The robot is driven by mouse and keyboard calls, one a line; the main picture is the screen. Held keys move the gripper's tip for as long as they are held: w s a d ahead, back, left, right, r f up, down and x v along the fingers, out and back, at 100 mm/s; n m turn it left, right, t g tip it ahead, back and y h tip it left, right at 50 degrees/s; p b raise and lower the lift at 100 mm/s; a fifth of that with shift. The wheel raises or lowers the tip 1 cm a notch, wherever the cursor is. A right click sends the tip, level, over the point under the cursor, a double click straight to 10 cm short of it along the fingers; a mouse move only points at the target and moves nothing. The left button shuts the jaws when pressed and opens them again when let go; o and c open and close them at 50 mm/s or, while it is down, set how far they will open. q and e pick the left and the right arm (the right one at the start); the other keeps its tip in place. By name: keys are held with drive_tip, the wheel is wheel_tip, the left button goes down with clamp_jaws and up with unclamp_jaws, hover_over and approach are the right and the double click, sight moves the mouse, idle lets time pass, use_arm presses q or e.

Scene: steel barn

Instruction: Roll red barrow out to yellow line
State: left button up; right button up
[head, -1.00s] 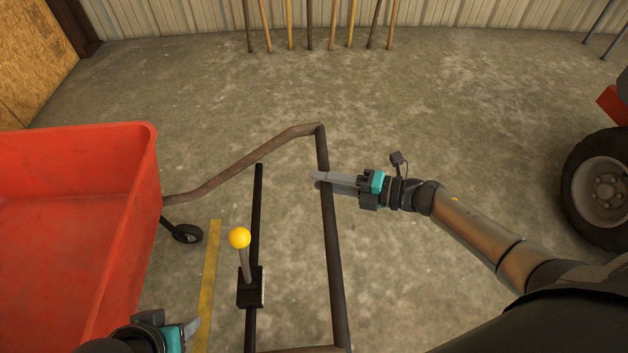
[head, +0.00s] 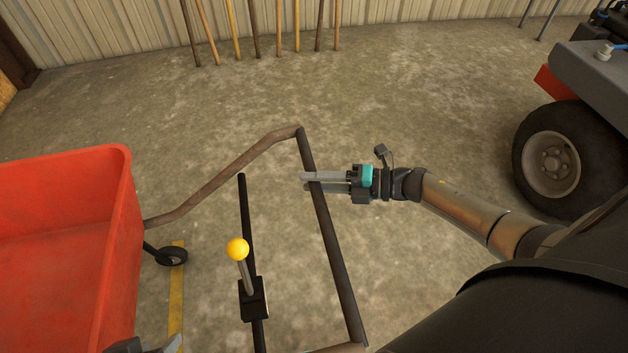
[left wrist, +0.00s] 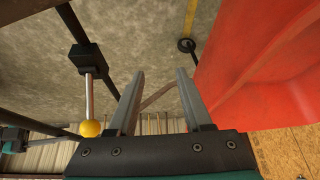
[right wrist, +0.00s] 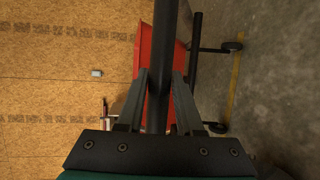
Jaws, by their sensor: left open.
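The red barrow (head: 65,240) fills the left of the head view, with a small black wheel (head: 171,256) beside the yellow line (head: 176,300) on the floor. Its brown tube handle (head: 335,270) reaches right to an end bar. My right gripper (head: 305,182) has one finger on either side of this bar; the bar (right wrist: 158,100) fills the gap in the right wrist view. A lever with a yellow knob (head: 237,249) stands on a black inner bar. My left gripper (left wrist: 160,75) is open and empty beside the knob (left wrist: 90,128); the head view's lower edge mostly cuts it off.
A tractor-like vehicle with a large black tyre (head: 552,160) stands at the right. Several wooden handles (head: 257,30) lean on the metal wall at the back. The concrete floor (head: 400,110) between is clear.

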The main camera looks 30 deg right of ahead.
drive_tip(key=o, duration=0.4)
drive_tip(key=shift+s, duration=0.1)
drive_tip(key=shift+s+d+r, duration=0.1)
drive_tip(key=shift+s+d, duration=0.1)
drive_tip(key=shift+d, duration=0.1)
use_arm(q)
drive_tip(key=shift+g, duration=0.8)
drive_tip(key=f+p, duration=0.2)
drive_tip(key=f, duration=0.1)
drive_tip(key=s+f+p, duration=0.1)
drive_tip(key=f, duration=0.1)
drive_tip(key=shift+a+f, duration=0.15)
drive_tip(key=shift+a, duration=0.25)
use_arm(e)
drive_tip(key=v, duration=1.4)
drive_tip(key=shift+s+d, duration=0.15)
